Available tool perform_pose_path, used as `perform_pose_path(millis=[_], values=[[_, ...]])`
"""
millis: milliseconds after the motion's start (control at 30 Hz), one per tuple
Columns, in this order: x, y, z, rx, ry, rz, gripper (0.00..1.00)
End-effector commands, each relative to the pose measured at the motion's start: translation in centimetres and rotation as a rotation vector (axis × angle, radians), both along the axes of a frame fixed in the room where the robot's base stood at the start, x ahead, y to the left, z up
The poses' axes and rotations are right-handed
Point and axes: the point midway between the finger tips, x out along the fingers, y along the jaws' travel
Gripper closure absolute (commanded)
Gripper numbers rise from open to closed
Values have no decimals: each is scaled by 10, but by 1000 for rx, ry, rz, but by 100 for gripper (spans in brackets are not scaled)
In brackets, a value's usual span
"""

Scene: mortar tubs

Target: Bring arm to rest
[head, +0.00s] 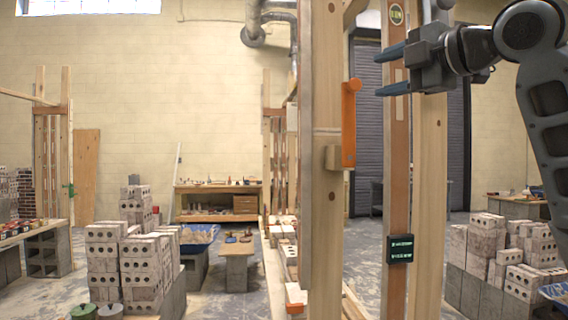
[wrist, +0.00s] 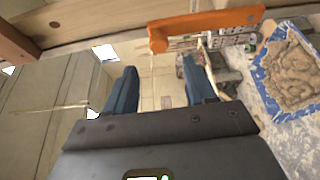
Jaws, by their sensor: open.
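My gripper (head: 383,71) is at the upper right of the head view, with its two blue fingers spread apart and pointing left. My arm comes in from the right edge, bent above the gripper.
Upright timber posts (head: 323,220) stand close by. One carries an orange bracket (head: 349,122), which also shows in the wrist view (wrist: 205,24). A blue mortar tub (wrist: 258,78) lies below. Block stacks (head: 120,265) stand at left, more blocks (head: 487,235) at right. Open floor (head: 232,300) shows between.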

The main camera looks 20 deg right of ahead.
Motion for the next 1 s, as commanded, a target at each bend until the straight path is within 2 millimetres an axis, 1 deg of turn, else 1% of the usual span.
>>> perform_pose_path(millis=[167,267,367,533,667,700,867,900,967,1000], values=[[2,0,-5,18,-1,4,45],[9,1,-21,83,-7,18,45],[19,2,-50,198,-18,36,45],[33,9,-109,428,-37,61,45],[38,17,-157,593,-46,64,45],[39,20,-172,645,-45,65,45],[36,34,-234,832,-44,52,45],[34,38,-250,876,-43,46,45],[30,44,-273,940,-39,36,45],[26,48,-289,981,-38,27,45]])
